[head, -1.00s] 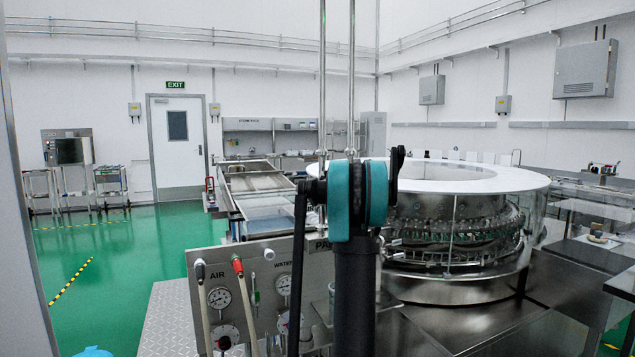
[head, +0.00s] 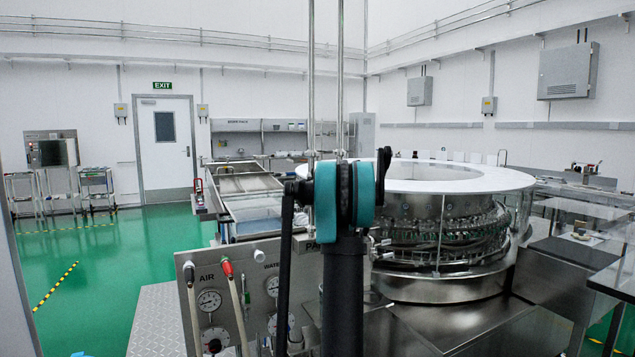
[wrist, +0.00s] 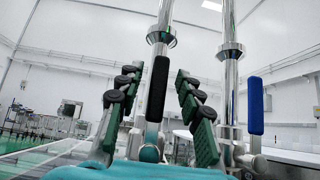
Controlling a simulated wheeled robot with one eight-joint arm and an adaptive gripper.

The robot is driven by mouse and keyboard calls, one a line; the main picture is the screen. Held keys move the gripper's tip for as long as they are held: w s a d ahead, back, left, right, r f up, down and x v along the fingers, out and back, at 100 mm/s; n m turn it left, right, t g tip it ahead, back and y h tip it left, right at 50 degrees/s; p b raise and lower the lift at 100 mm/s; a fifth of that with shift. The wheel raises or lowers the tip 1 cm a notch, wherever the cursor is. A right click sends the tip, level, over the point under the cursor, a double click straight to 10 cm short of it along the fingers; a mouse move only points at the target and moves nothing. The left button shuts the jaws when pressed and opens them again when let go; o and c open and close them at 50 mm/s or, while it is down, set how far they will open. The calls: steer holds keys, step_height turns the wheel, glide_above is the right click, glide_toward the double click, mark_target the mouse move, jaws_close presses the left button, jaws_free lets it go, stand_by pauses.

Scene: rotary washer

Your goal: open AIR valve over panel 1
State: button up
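In the wrist view, a valve lever with a black grip (wrist: 157,88) stands nearly upright in front of a steel pipe (wrist: 160,28). A second lever with a blue grip (wrist: 255,105) is on the pipe to its right. No label shows on either lever. My gripper (wrist: 158,76) is open, one padded finger on each side of the black lever, with visible gaps. In the head view, the panel (head: 250,256) labelled AIR and WATER is at lower centre-left. My arm hides my gripper and the valve levers there.
The round steel washer (head: 450,215) with a white top ring is right of my arm. Green floor (head: 100,265) is open at the left.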

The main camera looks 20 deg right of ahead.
steer(key=v, duration=1.2)
